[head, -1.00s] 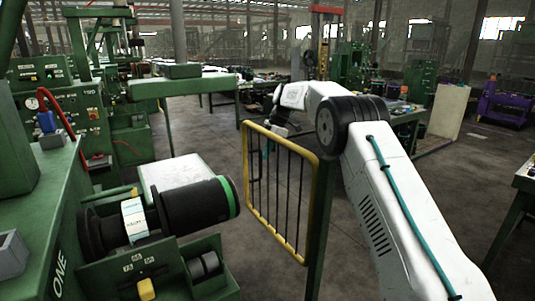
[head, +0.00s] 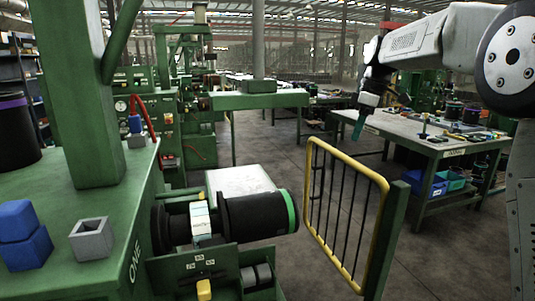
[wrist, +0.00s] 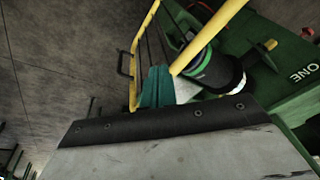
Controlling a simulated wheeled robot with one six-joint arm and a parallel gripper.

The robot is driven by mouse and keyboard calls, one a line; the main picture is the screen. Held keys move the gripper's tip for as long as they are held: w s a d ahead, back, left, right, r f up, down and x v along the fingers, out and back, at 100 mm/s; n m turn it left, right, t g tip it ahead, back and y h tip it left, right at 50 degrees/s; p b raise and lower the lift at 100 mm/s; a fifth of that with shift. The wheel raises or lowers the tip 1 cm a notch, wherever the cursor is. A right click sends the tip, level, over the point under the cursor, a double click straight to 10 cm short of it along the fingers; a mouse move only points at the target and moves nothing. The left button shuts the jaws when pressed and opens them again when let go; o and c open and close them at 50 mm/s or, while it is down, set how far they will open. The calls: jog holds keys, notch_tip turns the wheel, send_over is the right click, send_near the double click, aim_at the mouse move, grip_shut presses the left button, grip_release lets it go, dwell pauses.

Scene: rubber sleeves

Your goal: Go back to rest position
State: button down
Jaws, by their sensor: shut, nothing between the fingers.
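My gripper (head: 359,126) hangs from my raised arm at the upper right of the head view, with its teal fingers pointing down. The fingers are together and hold nothing. In the wrist view my gripper (wrist: 157,86) shows as a teal tip in front of the yellow gate. A black rubber sleeve (head: 255,217) with a green end ring lies level on the green machine (head: 100,205). The sleeve also shows in the wrist view (wrist: 215,68), apart from my gripper.
A yellow-framed gate (head: 310,185) with dark bars stands right of the machine, below my gripper. Behind it is a worktable (head: 425,145) with tools and coloured bins underneath. Blue blocks (head: 22,235) and a grey square holder (head: 91,239) sit on the machine. Bare floor lies between.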

jog(key=s+m, duration=0.1)
jog(key=s, duration=0.3)
jog(key=s+r+m, duration=0.1)
jog(key=s, duration=0.4)
jog(key=s+r+m, duration=0.1)
jog(key=s, duration=0.3)
jog(key=shift+s+a+r+m+h, duration=0.15)
jog(key=shift+m+h, duration=0.25)
jog(key=s+f+m, duration=0.3)
jog(key=s+f, duration=0.1)
jog(key=s, duration=0.6)
jog(key=s+d+f+m+t+h, duration=0.1)
jog(key=s+f+m, duration=0.2)
jog(key=s, duration=0.7)
jog(key=s+f+m+h, duration=0.1)
jog(key=s+f+m, duration=0.2)
jog(key=s+f, duration=0.4)
jog(key=s, duration=0.4)
jog(key=shift+d, duration=0.2)
